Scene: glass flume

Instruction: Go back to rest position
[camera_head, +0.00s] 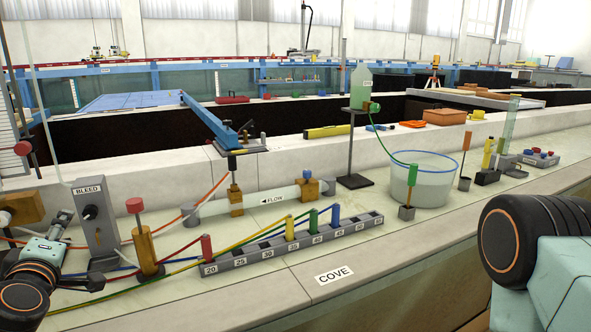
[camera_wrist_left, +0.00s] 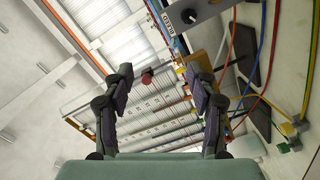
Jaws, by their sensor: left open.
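My left gripper (camera_head: 82,250) is at the lower left of the head view, beside the grey BLEED box (camera_head: 95,222) and the brass post with a red knob (camera_head: 145,248). In the left wrist view the left gripper (camera_wrist_left: 158,78) has its two dark-padded fingers spread apart with nothing held between them. A red knob and a ruled white board (camera_wrist_left: 150,110) show beyond the fingers. Of my right arm only a teal and black link shows at the lower right of the head view; its gripper is out of view.
Coloured hoses run low past the left gripper to a numbered grey rack (camera_head: 290,245). A FLOW pipe (camera_head: 265,200), a clear bucket (camera_head: 423,180) and a stand with a green bottle (camera_head: 361,88) are on the bench. The front ledge by the COVE label (camera_head: 334,276) is clear.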

